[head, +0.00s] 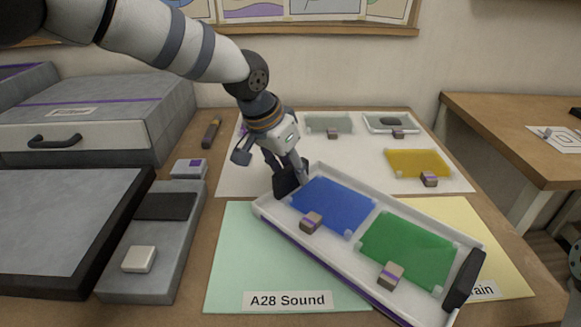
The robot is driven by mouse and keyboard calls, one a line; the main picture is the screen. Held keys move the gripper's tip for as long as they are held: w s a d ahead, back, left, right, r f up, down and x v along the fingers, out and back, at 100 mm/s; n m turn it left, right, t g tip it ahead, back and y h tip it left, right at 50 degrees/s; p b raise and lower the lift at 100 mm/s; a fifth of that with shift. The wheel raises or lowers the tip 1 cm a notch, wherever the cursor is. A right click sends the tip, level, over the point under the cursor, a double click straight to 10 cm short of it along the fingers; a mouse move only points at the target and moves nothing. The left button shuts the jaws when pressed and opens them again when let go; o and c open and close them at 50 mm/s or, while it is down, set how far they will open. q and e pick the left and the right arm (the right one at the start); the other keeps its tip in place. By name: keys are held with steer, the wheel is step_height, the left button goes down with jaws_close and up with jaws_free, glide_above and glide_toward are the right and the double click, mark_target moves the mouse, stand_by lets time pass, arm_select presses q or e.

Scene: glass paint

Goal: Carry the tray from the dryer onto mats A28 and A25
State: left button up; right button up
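The white tray (373,213) with a purple-edged side lies askew over the green mat A28 (240,240) and the yellow mat (462,215), whose label (483,290) is mostly covered. I cannot tell whether the tray rests fully on them. It carries a blue glass panel (335,203) and a green glass panel (408,250). My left gripper (290,172) comes down at the tray's dark left handle (289,183); its grip there is partly hidden. The dark right handle (465,278) has no gripper on it.
A white sheet (245,180) behind holds several framed panels, including a yellow one (418,163). A grey drawer unit (105,120) and a grey device (155,240) stand left. A wooden side table (500,130) stands at right, beyond a gap.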

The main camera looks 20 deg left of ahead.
arm_select(q)
steer(key=p+v, duration=0.1)
steer(key=v, duration=1.1)
steer(key=shift+r, duration=0.35)
arm_select(e)
steer(key=shift+w+r+t, duration=0.4)
steer(key=shift+w+r, duration=0.55)
steer(key=shift+w, duration=0.1)
arm_select(q)
steer(key=shift+w, duration=0.1)
